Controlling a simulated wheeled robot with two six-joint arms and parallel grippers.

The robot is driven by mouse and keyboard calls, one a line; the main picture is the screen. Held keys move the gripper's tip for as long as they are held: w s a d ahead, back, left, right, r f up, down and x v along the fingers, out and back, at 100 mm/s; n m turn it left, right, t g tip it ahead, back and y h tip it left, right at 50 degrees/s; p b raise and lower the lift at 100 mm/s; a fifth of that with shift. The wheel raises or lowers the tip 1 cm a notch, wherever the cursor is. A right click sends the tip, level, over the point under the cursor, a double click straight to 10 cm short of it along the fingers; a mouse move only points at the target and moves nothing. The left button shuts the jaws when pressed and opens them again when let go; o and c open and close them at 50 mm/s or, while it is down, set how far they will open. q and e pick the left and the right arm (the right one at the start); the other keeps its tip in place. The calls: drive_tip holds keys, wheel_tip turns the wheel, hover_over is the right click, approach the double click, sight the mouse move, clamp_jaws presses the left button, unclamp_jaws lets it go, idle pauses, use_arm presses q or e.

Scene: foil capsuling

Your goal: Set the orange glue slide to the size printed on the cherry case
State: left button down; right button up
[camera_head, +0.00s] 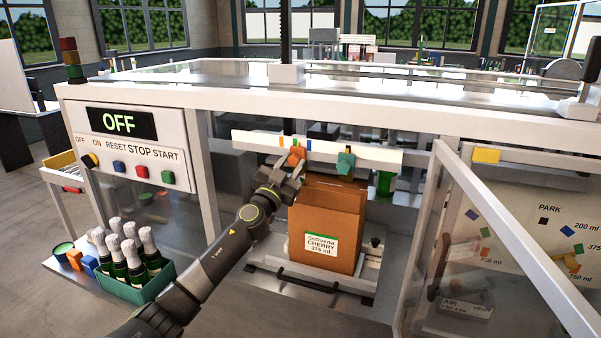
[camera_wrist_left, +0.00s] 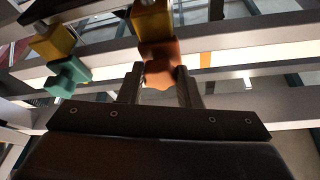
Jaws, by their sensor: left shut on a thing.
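The open brown cherry case (camera_head: 325,225) stands in the machine; its label reads CHERRY 375 ml. The orange glue slide (camera_head: 297,154) is on the white rail (camera_head: 380,153) above and left of the case. It also shows in the left wrist view (camera_wrist_left: 160,66), between my fingers. My left gripper (camera_head: 291,168) is shut on the orange slide; the wrist view shows the gripper too (camera_wrist_left: 158,88). An orange mark (camera_head: 281,141) shows left of the slide and a blue mark (camera_head: 309,145) right of it. My right gripper is not in view.
A teal slide (camera_head: 346,163) sits on the same rail to the right. The open clear door (camera_head: 520,235) at right carries a color-coded size chart with PARK, 200 ml and 750 ml readable. The control panel (camera_head: 130,145) reads OFF. A green bottle crate (camera_head: 140,290) stands lower left.

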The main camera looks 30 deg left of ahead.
use_arm(q)
drive_tip(key=shift+s+a, duration=0.15)
drive_tip(key=shift+a, duration=0.4)
drive_tip(key=c, duration=1)
unclamp_jaws()
drive_tip(key=shift+c, duration=0.2)
drive_tip(key=shift+s+f, duration=0.2)
drive_tip(key=shift+s, duration=0.1)
drive_tip(key=b+v, duration=0.8)
drive_tip(key=v, duration=0.8)
drive_tip(key=shift+s, duration=0.35)
